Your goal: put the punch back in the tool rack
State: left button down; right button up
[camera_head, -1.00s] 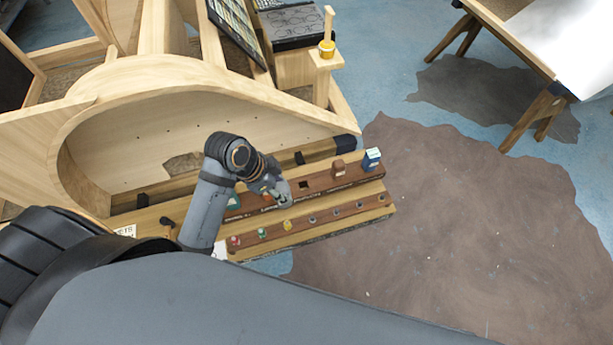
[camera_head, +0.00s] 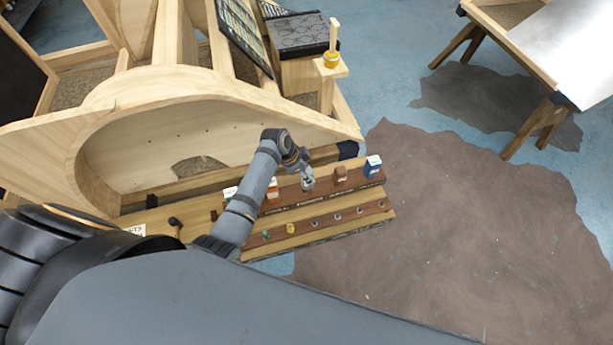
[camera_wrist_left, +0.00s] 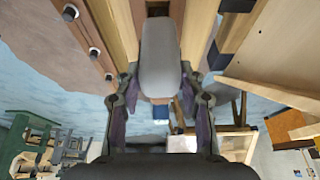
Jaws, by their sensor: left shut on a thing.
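My left gripper (camera_head: 307,184) is over the upper brown row of the tool rack (camera_head: 330,226). In the wrist view its two fingers (camera_wrist_left: 160,88) are shut on a grey rounded piece, which I take to be the punch (camera_wrist_left: 159,58). In the head view the punch cannot be told apart from the grey fingertips. The gripper covers the part of the row left of a small brown block (camera_head: 341,174), so I cannot tell whether the punch touches the rack. My right gripper is not in view.
A blue block (camera_head: 373,167) stands at the row's right end, and a red-brown block (camera_head: 272,188) is left of the gripper. A curved wooden frame (camera_head: 90,150) rises behind the rack. Open floor (camera_head: 450,240) lies to the right.

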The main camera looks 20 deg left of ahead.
pick_arm(q)
jog(key=shift+f, duration=1.35)
jog(key=shift+s+f, duration=0.1)
jog(key=shift+f, duration=0.15)
jog(key=c, duration=1.3)
grip_release()
jog(key=shift+f, duration=0.1)
jog(key=o, duration=0.5)
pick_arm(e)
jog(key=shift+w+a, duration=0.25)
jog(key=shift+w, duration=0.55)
